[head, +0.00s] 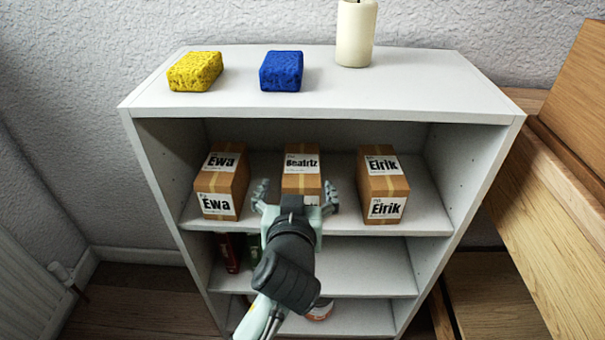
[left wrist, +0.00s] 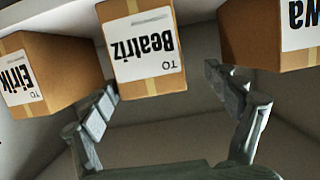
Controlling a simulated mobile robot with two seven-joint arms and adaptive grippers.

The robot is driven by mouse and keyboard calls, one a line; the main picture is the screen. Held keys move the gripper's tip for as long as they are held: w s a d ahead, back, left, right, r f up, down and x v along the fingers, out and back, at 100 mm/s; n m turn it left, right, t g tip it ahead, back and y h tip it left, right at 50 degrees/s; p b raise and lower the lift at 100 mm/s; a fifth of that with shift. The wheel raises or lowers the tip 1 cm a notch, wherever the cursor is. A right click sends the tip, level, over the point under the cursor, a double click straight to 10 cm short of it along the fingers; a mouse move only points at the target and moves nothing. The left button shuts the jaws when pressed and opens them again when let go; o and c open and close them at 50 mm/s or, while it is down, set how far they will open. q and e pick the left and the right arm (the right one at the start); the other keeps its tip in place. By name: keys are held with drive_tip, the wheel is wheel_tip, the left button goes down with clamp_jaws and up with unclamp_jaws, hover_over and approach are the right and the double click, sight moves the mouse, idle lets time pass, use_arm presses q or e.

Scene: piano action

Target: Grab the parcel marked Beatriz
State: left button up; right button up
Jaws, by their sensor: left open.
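The Beatriz parcel (head: 301,163) is a brown cardboard box with a white label, standing in the middle of the upper shelf in the head view. Its lower front is partly hidden by my gripper. It also shows in the left wrist view (left wrist: 151,82), top centre, with its label upside down. My left gripper (head: 296,190) is in front of this parcel, with its fingers spread to either side. In the left wrist view the open fingers (left wrist: 169,97) are empty, and the parcel lies beyond and between them. My right gripper is not in view.
The Ewa parcel (head: 221,182) stands left and the Eirik parcel (head: 382,187) right on the same shelf, with gaps between. A yellow sponge (head: 195,71), a blue sponge (head: 281,71) and a candle (head: 356,35) stand on the shelf unit's top (head: 430,85). Several items are on lower shelves.

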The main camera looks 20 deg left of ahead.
sight(302, 172)
use_arm(q)
drive_tip(key=x, duration=0.6)
drive_tip(key=shift+w+d+r, duration=0.1)
drive_tip(key=shift+w+d, duration=0.15)
drive_tip(key=shift+w, duration=0.2)
drive_tip(key=c, duration=1.4)
drive_tip(key=shift+c, duration=0.3)
drive_tip(key=shift+r, duration=0.2)
